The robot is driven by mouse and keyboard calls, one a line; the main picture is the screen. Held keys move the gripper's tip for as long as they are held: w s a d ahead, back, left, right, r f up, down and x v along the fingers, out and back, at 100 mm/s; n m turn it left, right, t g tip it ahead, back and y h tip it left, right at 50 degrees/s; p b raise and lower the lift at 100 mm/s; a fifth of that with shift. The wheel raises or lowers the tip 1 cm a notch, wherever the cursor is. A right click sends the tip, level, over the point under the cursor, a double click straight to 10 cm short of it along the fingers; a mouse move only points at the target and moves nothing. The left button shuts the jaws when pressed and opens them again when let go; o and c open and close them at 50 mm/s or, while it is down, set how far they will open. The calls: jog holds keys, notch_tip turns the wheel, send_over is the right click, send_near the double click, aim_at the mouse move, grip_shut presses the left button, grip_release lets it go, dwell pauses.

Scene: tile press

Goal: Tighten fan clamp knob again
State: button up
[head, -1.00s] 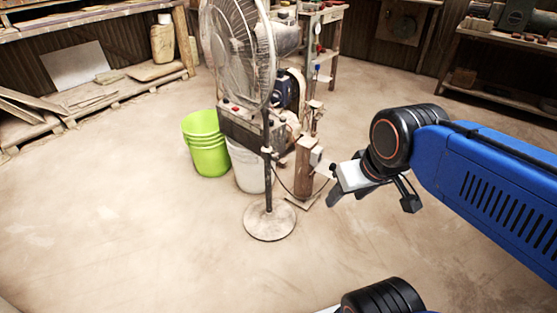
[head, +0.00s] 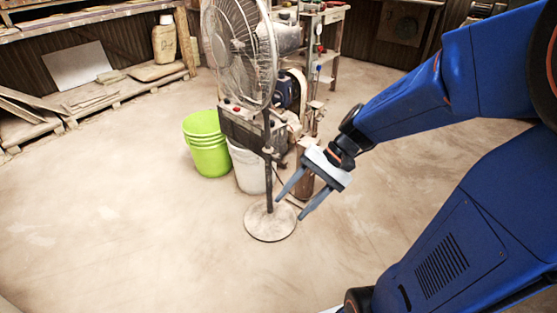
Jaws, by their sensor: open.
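The pedestal fan (head: 236,45) stands on its round base (head: 270,222) in the middle of the head view. A small dark clamp knob (head: 268,150) shows on the fan's pole, below the fan head. It is too small to tell how tight it is. My gripper (head: 289,208) is open and empty. Its two grey fingers point down and left, and in the picture their tips lie just right of the pole, below the knob and over the edge of the base. I cannot tell how far apart in depth the tips and pole are.
A green bucket (head: 206,143) and a white bucket (head: 246,168) stand behind and left of the pole. A machine with a motor (head: 288,92) stands behind the fan. A low shelf (head: 110,95) runs along the left wall. The floor in front is clear.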

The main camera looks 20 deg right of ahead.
jog(key=w+f+m+t+y, duration=0.15)
jog(key=w+m+y, duration=0.25)
jog(key=w, duration=0.4)
jog(key=m+t+h, duration=0.2)
jog(key=m+t, duration=1.2)
jog(key=m, duration=0.4)
send_near(279, 159)
jog(key=x, duration=1)
jog(key=shift+w+f, duration=0.15)
jog(key=shift+w, duration=0.1)
jog(key=c, duration=1)
jog(key=shift+c, duration=0.2)
